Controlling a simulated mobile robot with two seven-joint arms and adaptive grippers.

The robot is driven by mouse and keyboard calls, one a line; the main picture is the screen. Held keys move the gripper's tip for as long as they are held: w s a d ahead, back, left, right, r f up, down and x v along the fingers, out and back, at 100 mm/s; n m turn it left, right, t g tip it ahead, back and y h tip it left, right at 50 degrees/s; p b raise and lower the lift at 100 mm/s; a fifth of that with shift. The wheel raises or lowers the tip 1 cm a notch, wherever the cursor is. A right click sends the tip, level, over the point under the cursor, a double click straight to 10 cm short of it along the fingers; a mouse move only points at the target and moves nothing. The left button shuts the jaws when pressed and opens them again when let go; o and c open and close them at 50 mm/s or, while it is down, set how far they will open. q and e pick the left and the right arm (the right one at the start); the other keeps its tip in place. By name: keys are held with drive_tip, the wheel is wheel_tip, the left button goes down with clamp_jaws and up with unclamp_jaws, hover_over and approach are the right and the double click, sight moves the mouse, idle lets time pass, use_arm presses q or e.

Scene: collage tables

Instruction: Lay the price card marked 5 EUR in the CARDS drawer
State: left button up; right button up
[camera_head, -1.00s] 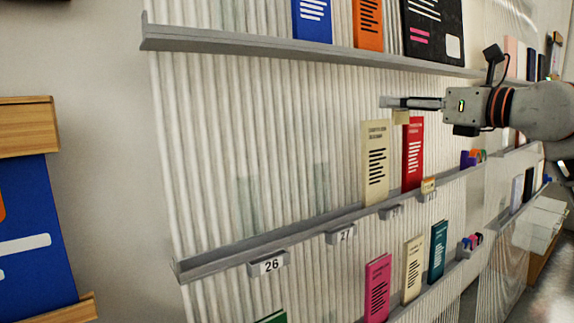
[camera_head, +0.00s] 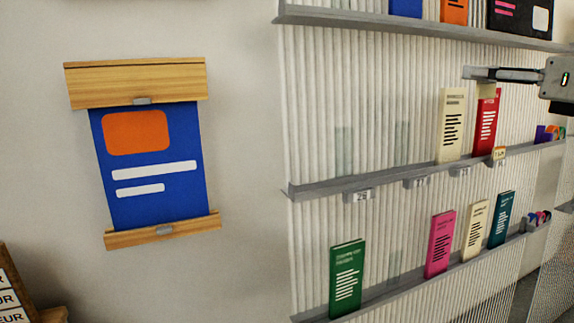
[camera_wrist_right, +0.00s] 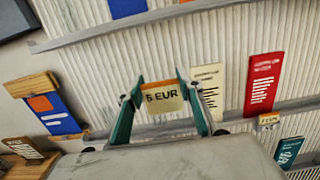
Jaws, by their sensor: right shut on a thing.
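My right gripper (camera_head: 468,73) is shut on a small cream price card. In the right wrist view the card (camera_wrist_right: 163,98) reads 5 EUR and sits between the two fingers of the gripper (camera_wrist_right: 160,84). No drawer marked CARDS can be made out in these frames. My left gripper is not in view.
Grey shelf ledges (camera_head: 380,187) carry a cream booklet (camera_head: 452,125), a red booklet (camera_head: 487,122) and others. A blue poster (camera_head: 150,205) hangs on the left wall.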

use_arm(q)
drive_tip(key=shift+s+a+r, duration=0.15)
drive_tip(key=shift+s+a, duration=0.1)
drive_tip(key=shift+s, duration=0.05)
use_arm(e)
drive_tip(key=s+a+f, duration=0.4)
drive_tip(key=s+f, duration=0.1)
drive_tip(key=f, duration=1)
drive_tip(key=s+a+f+n+y, duration=0.1)
drive_tip(key=s+a+f, duration=0.3)
drive_tip(key=f, duration=1)
drive_tip(key=s+a+f+y, duration=0.1)
drive_tip(key=s+a+f, duration=0.3)
drive_tip(key=f, duration=1.1)
drive_tip(key=shift+s+a+f+g, duration=0.3)
drive_tip(key=shift+s+f+g, duration=0.1)
drive_tip(key=shift+s, duration=0.85)
